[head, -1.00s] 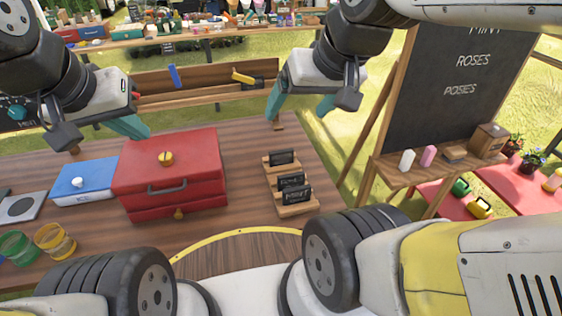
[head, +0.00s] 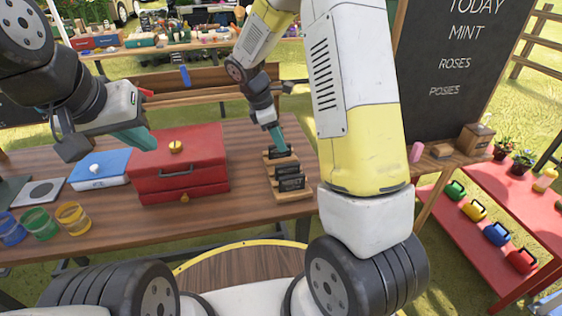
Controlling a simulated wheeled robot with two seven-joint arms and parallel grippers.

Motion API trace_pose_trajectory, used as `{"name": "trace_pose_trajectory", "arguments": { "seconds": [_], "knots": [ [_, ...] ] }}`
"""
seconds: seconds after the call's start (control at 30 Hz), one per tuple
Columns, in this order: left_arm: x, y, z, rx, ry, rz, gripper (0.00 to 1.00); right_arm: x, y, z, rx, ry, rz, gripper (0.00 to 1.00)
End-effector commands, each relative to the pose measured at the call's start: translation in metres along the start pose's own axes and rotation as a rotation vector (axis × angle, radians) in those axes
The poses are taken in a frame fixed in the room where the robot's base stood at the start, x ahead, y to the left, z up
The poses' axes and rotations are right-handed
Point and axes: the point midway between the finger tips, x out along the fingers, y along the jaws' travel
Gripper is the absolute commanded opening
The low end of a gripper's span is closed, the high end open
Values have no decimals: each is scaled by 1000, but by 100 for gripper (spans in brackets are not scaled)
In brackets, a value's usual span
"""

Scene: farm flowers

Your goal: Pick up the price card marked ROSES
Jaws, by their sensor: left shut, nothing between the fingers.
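A wooden stepped rack (head: 296,194) stands on the table right of the red box and holds three small black price cards: a back card (head: 277,154), a middle card (head: 287,170) and a front card (head: 291,184). Their lettering is too small to read surely, so I cannot tell which says ROSES. My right gripper (head: 277,143) points down at the back card, its teal fingertips just above or at it; contact and opening are unclear. My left gripper (head: 140,141) is shut and empty, above the left part of the table near the red box.
The red box (head: 180,180) and blue box (head: 100,169) stand left of the rack. Jars (head: 73,218) stand at the front left. A chalkboard (head: 448,110) listing MINT, ROSES and POSIES stands at the right. The table between red box and rack is clear.

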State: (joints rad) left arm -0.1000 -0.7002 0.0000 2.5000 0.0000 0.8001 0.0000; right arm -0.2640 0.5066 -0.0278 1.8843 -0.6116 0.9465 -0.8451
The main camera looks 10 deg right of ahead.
Motion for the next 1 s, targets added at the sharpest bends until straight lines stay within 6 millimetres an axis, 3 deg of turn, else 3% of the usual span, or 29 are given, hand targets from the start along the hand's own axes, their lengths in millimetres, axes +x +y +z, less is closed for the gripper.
{"name": "trace_pose_trajectory", "arguments": {
  "seconds": [0.2, 0.73, 1.0],
  "knots": [
    [0, 0, 0, 0, 0, 0, 0, 26, 10, -12, -114, -48, -16, 40],
    [0, 0, 0, 0, 0, 0, 0, 93, 4, -13, -114, -48, -17, 40],
    [0, 0, 0, 0, 0, 0, 0, 102, 4, -13, -113, -47, -14, 40]
  ]
}}
